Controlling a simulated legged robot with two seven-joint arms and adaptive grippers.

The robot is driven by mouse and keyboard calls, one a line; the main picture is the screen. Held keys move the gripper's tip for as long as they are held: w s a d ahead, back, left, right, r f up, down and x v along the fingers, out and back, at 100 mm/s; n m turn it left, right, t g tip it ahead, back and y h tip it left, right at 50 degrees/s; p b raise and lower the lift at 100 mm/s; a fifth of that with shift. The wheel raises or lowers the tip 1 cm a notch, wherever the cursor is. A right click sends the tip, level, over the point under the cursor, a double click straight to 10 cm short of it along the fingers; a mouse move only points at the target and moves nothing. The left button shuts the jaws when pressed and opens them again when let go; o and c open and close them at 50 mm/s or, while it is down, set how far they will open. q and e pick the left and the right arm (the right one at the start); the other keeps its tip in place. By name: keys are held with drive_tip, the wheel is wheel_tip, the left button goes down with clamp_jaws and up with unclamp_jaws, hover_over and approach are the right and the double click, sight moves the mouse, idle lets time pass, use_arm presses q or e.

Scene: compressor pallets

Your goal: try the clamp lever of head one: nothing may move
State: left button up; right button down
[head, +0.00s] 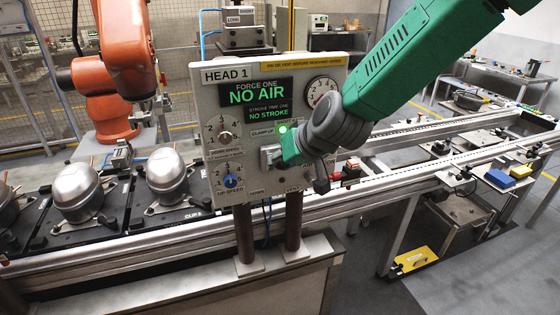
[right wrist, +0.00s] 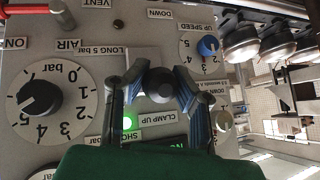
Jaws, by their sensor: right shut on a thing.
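The head 1 panel (head: 240,75) stands upright in the middle of the head view. Its display (head: 258,99) reads "NO AIR" and "NO STROKE". My right gripper (head: 275,155) is at the panel, just below the lit green lamp (head: 282,129), and hides most of what it holds. In the right wrist view my right gripper (right wrist: 155,85) has its two fingers closed around the dark round-ended clamp lever (right wrist: 161,84), beside the "CLAMP UP" label (right wrist: 157,119). The green lamp (right wrist: 127,122) also glows there. My left gripper is not in view.
A pressure gauge (head: 321,92) and the blue down-left knob (head: 231,181) are on the panel. A black-pointer bar dial (right wrist: 40,97) lies beside the gripper. Silver compressors (head: 165,172) stand on the conveyor at left. An orange robot arm (head: 110,55) stands behind them.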

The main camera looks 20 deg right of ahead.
drive_tip(key=shift+w+d+r, duration=0.1)
drive_tip(key=shift+w+r, duration=0.1)
drive_tip(key=c, duration=1.3)
unclamp_jaws()
drive_tip(key=shift+o, duration=0.4)
drive_tip(key=shift+f, duration=0.15)
drive_tip(key=shift+s+r, duration=0.2)
drive_tip(key=shift+r, duration=0.05)
drive_tip(key=v, duration=1.1)
drive_tip(key=shift+d, duration=0.2)
drive_tip(key=shift+r, duration=0.1)
